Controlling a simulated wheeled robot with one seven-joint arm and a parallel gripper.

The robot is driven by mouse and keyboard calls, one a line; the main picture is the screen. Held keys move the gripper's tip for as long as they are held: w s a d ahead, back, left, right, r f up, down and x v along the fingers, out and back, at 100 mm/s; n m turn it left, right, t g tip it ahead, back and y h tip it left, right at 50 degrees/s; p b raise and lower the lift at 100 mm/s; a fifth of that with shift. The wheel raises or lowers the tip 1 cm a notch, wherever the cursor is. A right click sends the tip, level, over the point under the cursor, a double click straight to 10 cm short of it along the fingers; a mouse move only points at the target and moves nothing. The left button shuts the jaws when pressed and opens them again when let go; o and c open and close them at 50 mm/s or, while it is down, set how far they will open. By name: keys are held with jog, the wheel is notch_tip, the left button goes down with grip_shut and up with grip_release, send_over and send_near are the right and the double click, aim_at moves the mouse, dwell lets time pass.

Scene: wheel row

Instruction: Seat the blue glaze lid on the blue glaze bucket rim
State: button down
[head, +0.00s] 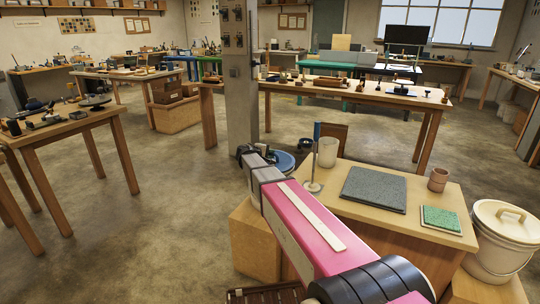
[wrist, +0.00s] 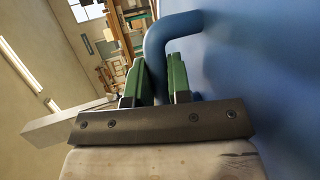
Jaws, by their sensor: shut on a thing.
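The blue glaze lid (wrist: 260,70) fills the right side of the wrist view as a smooth blue face, with a bent blue handle (wrist: 170,32). My gripper (wrist: 158,82) has its green fingers on either side of the handle and is shut on it. In the head view a round blue shape (head: 284,161) shows just beyond the end of my arm, partly hidden by it. I cannot tell there whether this is the lid, the blue glaze bucket, or both. The bucket rim cannot be made out, nor whether the lid touches it.
A wooden bench on the right holds a grey slab (head: 374,189), a pale cup (head: 327,152), a brown cup (head: 438,180) and a green pad (head: 441,218). A cream lidded bucket (head: 500,240) stands at far right. A pillar (head: 241,100) rises behind my gripper.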

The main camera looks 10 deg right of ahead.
jog(key=shift+f, duration=0.45)
dwell(1.1)
jog(key=c, duration=1.2)
grip_release()
jog(key=shift+v, duration=1.8)
jog(key=o, duration=0.5)
jog(key=shift+o, duration=0.2)
